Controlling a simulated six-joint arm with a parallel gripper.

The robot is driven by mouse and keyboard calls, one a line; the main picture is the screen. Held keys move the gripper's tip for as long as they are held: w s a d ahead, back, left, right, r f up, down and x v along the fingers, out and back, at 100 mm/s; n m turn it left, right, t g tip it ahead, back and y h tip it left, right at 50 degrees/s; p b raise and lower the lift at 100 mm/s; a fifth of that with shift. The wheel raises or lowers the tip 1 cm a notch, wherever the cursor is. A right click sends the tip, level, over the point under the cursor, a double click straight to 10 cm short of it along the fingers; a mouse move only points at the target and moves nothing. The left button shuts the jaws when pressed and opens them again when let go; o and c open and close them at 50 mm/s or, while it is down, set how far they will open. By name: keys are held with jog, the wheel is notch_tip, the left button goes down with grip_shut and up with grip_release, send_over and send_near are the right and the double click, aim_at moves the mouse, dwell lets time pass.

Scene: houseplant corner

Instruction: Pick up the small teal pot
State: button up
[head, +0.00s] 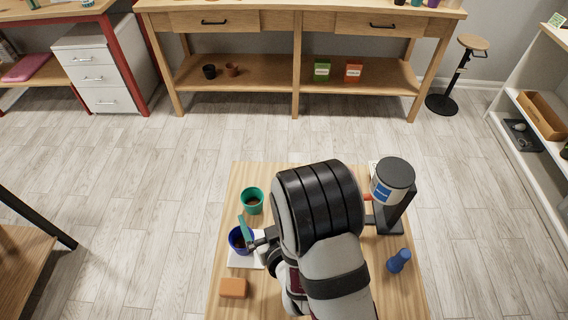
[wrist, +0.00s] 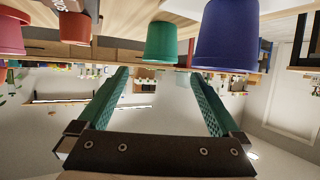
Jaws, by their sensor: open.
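The small teal pot (head: 252,202) stands on the wooden table, with something brown inside it. In the wrist view, which looks upside down, the teal pot (wrist: 167,44) shows beyond and between my fingertips, apart from them. A larger blue pot (head: 235,240) stands just nearer on a white square (head: 236,262); it also shows in the wrist view (wrist: 228,36). My gripper (wrist: 160,74) has teal fingers, spread apart with nothing between them. In the head view my gripper (head: 243,224) is beside and partly over the blue pot, near the teal pot.
An orange block (head: 233,288) lies at the table's near left. Red pots (wrist: 75,27) show left in the wrist view. My arm hides the table's middle.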

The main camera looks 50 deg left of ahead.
aim_at(249, 191)
jog(key=x, duration=0.7)
jog(key=shift+a, duration=0.1)
jog(key=c, duration=1.3)
jog(key=shift+r, duration=0.15)
